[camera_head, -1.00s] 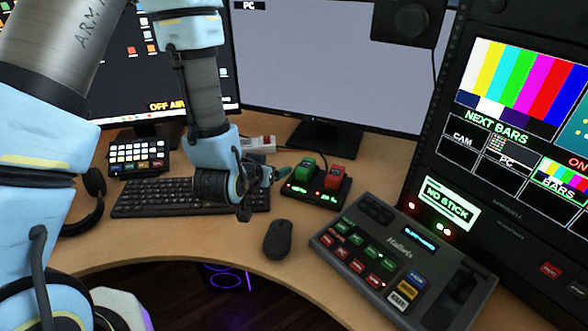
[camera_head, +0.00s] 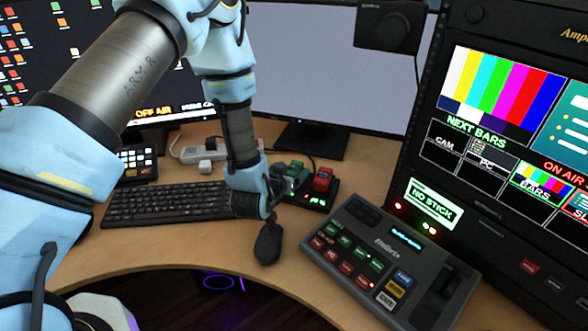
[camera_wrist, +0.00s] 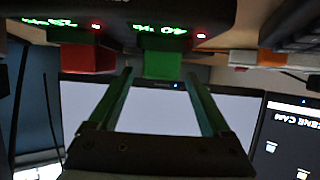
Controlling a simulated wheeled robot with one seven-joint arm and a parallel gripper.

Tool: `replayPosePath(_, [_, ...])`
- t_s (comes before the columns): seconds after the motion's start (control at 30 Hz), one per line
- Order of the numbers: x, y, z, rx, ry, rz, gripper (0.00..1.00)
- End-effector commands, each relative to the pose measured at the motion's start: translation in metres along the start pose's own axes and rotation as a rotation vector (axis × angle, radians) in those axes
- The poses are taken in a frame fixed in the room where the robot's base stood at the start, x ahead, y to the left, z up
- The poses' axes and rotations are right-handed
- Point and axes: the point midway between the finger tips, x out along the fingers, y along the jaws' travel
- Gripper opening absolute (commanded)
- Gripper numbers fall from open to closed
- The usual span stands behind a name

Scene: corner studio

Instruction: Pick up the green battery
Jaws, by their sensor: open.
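The green battery (camera_head: 298,167) stands in a black charger (camera_head: 318,201) on the desk, left of a red battery (camera_head: 323,178). My gripper (camera_head: 288,184) is in front of the green battery in the head view and partly covers it and the charger. In the wrist view, which looks upside down, the green battery (camera_wrist: 162,62) shows between the two open fingers of my gripper (camera_wrist: 159,73), near their tips. The fingers are apart and hold nothing. I cannot tell how far the tips reach along the battery's sides.
The red battery shows close beside one finger in the wrist view (camera_wrist: 88,57). A keyboard (camera_head: 160,205), a mouse (camera_head: 268,243) and a switcher panel (camera_head: 385,262) lie around the charger. A power strip (camera_head: 203,150) and monitor stand (camera_head: 312,140) are behind.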

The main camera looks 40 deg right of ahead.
Motion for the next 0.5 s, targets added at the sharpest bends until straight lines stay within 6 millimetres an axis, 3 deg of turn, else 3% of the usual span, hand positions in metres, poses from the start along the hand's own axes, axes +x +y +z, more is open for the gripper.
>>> replayPosePath(0.2, [0.021,0.000,-0.001,0.000,-0.001,0.000,0.82])
replayPosePath(0.43, [0.022,0.000,0.000,0.000,-0.001,0.000,0.82])
replayPosePath(0.5, [0.022,0.000,0.000,0.000,0.000,0.000,0.75])
